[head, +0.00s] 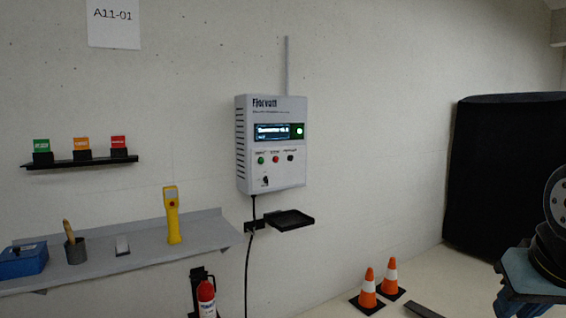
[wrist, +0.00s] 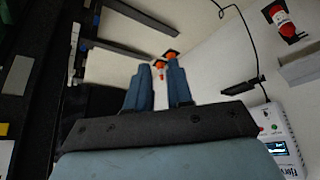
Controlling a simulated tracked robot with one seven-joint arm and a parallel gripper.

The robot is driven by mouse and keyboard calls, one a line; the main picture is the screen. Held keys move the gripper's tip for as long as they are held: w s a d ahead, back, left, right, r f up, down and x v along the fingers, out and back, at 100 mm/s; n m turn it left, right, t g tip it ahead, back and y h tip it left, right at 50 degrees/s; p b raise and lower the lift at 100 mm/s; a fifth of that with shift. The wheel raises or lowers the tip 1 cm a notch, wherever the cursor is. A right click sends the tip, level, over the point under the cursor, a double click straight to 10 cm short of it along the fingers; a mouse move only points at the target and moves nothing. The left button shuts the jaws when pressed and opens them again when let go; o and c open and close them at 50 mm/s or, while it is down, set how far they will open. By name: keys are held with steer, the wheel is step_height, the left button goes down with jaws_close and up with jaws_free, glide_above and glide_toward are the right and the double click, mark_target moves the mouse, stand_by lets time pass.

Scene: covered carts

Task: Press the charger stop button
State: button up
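The charger (head: 272,175) is a white-grey wall box with a lit display and a green light at its right. Below the display is a row with a green button (head: 261,160), a red button (head: 276,159) and a black one (head: 290,158); their labels are too small to read. In the wrist view the charger (wrist: 291,127) shows upside down at the lower right edge, partly cut off. My gripper (wrist: 158,65) has its two blue fingers apart, with nothing between them, well away from the charger. In the head view only part of my arm shows, at the right edge.
A small black shelf (head: 290,220) and a cable are below the charger. A grey shelf (head: 110,262) holds a yellow handheld device (head: 172,215). A fire extinguisher (head: 206,297) hangs below. Two traffic cones (head: 368,290) and a black covered cart (head: 495,175) stand at the right.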

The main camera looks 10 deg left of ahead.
jaws_close()
stand_by(1.3)
